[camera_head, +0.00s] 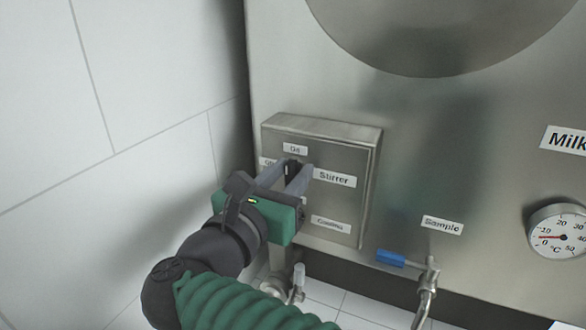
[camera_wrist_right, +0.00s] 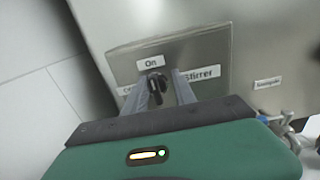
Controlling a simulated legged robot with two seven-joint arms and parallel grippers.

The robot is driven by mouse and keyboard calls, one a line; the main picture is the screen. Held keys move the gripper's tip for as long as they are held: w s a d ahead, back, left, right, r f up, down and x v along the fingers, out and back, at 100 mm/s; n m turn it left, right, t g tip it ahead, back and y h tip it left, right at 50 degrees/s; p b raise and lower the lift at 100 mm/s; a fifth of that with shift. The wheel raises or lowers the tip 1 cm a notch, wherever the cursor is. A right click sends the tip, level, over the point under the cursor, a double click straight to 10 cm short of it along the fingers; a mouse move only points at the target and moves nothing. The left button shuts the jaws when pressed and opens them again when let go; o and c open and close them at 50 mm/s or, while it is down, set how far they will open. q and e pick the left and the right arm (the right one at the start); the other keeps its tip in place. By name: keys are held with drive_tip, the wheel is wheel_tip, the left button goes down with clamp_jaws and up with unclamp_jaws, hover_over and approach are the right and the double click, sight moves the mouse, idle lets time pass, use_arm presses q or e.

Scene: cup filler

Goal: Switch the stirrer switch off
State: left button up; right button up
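The stirrer switch is a small black knob (camera_head: 291,167) on the front of a steel control box (camera_head: 362,190). It also shows in the right wrist view (camera_wrist_right: 156,86), below the "On" label (camera_wrist_right: 151,62). A label left of the knob is partly covered by a finger. A "Stirrer" label (camera_head: 334,178) is to its right. My right gripper (camera_head: 289,170) is at the box face, its two grey fingers apart, one on each side of the knob. A gap shows between the knob and the right finger. My left gripper is not in view.
The box is mounted on a large steel tank (camera_head: 440,120). Another label (camera_head: 330,223) is lower on the box. A blue-handled sample valve (camera_head: 391,258) and a round thermometer (camera_head: 560,229) are to the right. A white tiled wall (camera_head: 140,90) is at the left.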

drive_tip(key=shift+a, duration=0.35)
drive_tip(key=shift+c, duration=1.2)
drive_tip(key=shift+w+a+f, duration=0.15)
drive_tip(key=shift+w+a, duration=0.1)
drive_tip(key=shift+a, duration=0.15)
clamp_jaws()
drive_tip(key=shift+s+d, duration=0.1)
drive_tip(key=shift+d, duration=0.35)
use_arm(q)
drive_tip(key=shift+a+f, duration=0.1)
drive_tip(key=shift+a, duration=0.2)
